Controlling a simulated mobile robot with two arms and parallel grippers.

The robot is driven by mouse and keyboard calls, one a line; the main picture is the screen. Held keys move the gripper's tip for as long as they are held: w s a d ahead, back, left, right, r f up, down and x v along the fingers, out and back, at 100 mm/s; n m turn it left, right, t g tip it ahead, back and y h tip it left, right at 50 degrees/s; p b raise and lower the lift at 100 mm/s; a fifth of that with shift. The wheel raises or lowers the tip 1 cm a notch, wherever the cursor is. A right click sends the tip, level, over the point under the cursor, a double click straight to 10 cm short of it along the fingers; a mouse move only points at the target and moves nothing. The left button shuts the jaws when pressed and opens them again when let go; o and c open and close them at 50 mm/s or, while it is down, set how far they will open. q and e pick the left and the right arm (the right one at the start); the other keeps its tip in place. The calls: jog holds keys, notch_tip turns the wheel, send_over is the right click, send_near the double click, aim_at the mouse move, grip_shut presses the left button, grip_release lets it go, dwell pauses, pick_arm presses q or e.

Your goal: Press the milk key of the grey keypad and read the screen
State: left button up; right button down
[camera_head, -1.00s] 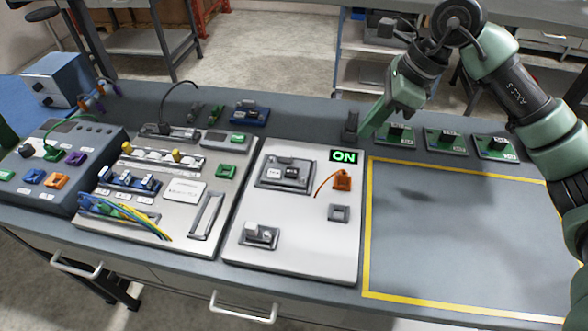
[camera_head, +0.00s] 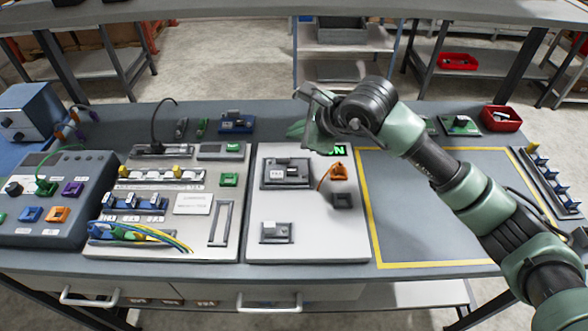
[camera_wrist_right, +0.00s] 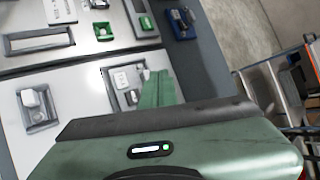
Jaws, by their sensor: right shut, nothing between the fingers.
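I cannot pick out a grey keypad or a milk key for certain in these views. My left gripper is not in view.
The white panel has a grey switch module (camera_head: 287,172), an orange connector (camera_head: 338,173) and a lower switch (camera_head: 276,232). A second panel with cables (camera_head: 135,232) stands left of it. The yellow-outlined area (camera_head: 450,225) on the right is bare, with my right arm over it.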

jog(key=f, duration=0.1)
jog(key=b, duration=0.4)
send_over(295, 172)
notch_tip(295, 172, down, 7)
jog(key=shift+f, duration=0.1)
jog(key=shift+f+b, duration=0.3)
jog(key=shift+f, duration=0.05)
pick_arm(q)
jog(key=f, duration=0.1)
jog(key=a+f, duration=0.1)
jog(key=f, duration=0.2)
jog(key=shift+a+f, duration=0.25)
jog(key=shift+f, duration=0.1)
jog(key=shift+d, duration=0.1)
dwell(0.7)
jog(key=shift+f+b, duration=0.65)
pick_arm(e)
jog(key=shift+f, duration=0.4)
